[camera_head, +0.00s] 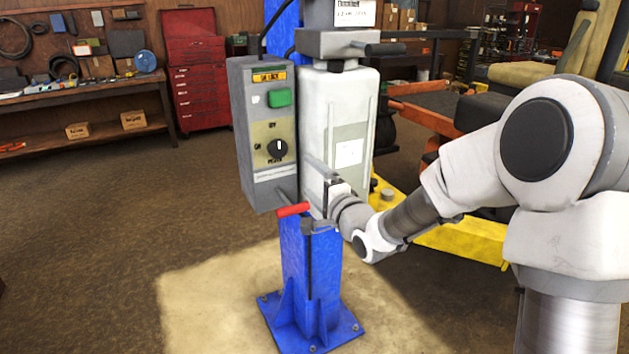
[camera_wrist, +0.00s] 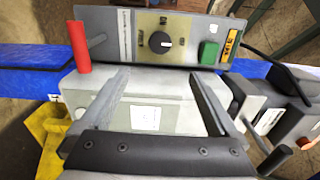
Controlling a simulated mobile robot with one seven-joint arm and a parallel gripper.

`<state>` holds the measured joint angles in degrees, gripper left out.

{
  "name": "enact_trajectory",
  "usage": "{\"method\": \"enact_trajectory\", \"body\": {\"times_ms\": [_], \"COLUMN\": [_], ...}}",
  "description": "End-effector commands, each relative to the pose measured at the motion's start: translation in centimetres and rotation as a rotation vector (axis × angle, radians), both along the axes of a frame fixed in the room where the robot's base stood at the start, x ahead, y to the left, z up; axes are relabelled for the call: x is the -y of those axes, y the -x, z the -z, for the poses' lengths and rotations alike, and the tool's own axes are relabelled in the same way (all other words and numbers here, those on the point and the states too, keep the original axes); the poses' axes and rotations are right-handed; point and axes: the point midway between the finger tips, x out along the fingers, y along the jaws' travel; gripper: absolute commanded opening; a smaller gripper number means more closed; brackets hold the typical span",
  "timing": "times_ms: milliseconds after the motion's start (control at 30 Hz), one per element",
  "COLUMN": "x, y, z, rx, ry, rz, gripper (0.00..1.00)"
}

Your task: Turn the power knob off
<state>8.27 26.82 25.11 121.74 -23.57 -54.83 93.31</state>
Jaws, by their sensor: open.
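The power knob (camera_head: 277,149) is a round black dial with a white mark, on the lower front of the grey control box (camera_head: 246,120). Its mark stands about upright in the head view; small lettering surrounds it, too blurred to read surely. In the wrist view, turned sideways, the knob (camera_wrist: 160,42) lies beyond my fingertips, between them from side to side. My gripper (camera_wrist: 160,77) is open and empty, its two grey fingers wide apart and apart from the knob. In the head view my gripper (camera_head: 325,187) is below and right of the knob, by the white housing.
A green button (camera_head: 280,97) sits above the knob. A red-handled lever (camera_head: 292,210) sticks out below the box. The white housing (camera_head: 345,120) stands close beside it on the blue column (camera_head: 310,270). Open floor lies to the left.

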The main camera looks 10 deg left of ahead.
Motion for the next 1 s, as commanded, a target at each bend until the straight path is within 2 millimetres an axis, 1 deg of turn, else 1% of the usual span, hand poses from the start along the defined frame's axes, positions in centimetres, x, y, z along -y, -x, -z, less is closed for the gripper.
{"method": "enact_trajectory", "body": {"times_ms": [567, 667, 767, 833, 967, 1000], "x": [-0.2, 0.2, 1.3, 2.6, 5.9, 7.1], "y": [-0.1, 0.1, 0.5, 1.1, 3.0, 3.8], "z": [0.0, -0.2, -0.6, -0.9, -1.6, -1.8], "rx": [0.001, 0.003, 0.008, 0.007, -0.010, -0.021], "ry": [0.001, 0.042, 0.161, 0.292, 0.568, 0.648], "rz": [0.001, 0.010, 0.037, 0.064, 0.111, 0.123], "gripper": [0.96, 0.96, 0.96, 0.96, 0.96, 0.96]}}
